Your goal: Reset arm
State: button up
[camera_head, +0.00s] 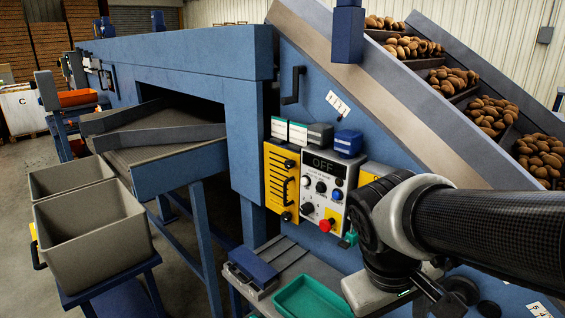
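My arm comes in from the right edge and bends down in front of the control panel (323,193). The wrist hangs low over the shelf, with a small green light on it. My gripper (452,296) seems to be the dark part at the lower right, partly hidden by the wrist and close to the bottom edge. Its fingers are not clear, and I cannot tell whether it holds anything. The panel display reads OFF. A red knob (326,225) is at the panel's lower part, just left of my arm.
A teal tray (309,298) and a blue box (252,267) are on the grey shelf below the panel. Grey bins (92,240) stand at the left. Floor is open at far left.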

jog(key=a+r+m+t+y+p, duration=0.1)
jog(key=r+t+p, duration=0.1)
jog(key=r+p, duration=0.8)
jog(key=a+r+m+t+y+p, duration=0.1)
jog(key=a+r+m+t+p, duration=0.1)
jog(key=r+p, duration=0.8)
notch_tip(320, 180, up, 7)
jog(key=shift+a+r+y, duration=0.1)
jog(key=shift+a+y, duration=0.2)
jog(key=shift+y, duration=0.1)
jog(key=shift+s, duration=0.1)
dwell(0.8)
